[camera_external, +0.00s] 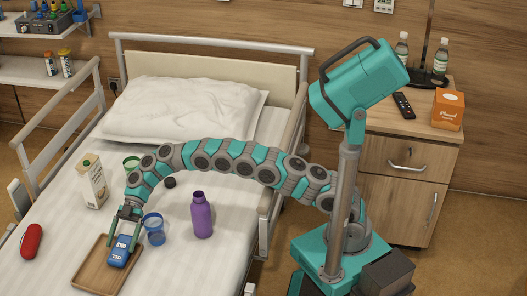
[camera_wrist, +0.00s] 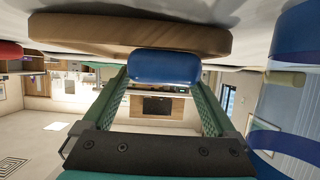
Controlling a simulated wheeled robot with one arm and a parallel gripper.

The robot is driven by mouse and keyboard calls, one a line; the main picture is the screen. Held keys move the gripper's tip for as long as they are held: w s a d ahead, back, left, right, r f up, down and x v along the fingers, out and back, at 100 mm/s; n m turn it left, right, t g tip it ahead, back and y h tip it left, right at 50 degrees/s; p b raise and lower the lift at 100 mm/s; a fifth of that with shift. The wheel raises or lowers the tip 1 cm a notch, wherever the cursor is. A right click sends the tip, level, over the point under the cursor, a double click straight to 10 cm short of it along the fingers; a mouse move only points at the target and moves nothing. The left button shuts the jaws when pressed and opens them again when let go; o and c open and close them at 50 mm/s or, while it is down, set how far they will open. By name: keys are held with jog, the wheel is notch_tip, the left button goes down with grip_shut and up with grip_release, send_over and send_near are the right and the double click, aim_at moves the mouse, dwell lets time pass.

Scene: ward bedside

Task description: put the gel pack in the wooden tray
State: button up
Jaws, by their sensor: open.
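The blue gel pack (camera_external: 119,251), with white markings on it, lies on the wooden tray (camera_external: 91,277) near the foot side of the bed. In the wrist view the gel pack (camera_wrist: 163,66) shows as a rounded blue shape against the wooden tray (camera_wrist: 75,35), with the picture upside down. My gripper (camera_external: 122,243) is open, its two green fingers on either side of the gel pack. In the wrist view my gripper (camera_wrist: 163,80) has its fingertips near the pack's two ends. I cannot tell whether either finger touches it.
A blue cup (camera_external: 154,230) stands close to the tray's right. A purple bottle (camera_external: 202,215), a carton (camera_external: 92,182), a green cup (camera_external: 131,163) and a dark round lid (camera_external: 170,183) are on the bed. A red case (camera_external: 31,241) lies left of the tray.

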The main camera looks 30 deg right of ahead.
jog(key=b+v, duration=0.1)
jog(key=v, duration=0.8)
jog(key=shift+r, duration=0.2)
jog(key=shift+w+d+r, duration=0.3)
jog(key=shift+d, duration=0.05)
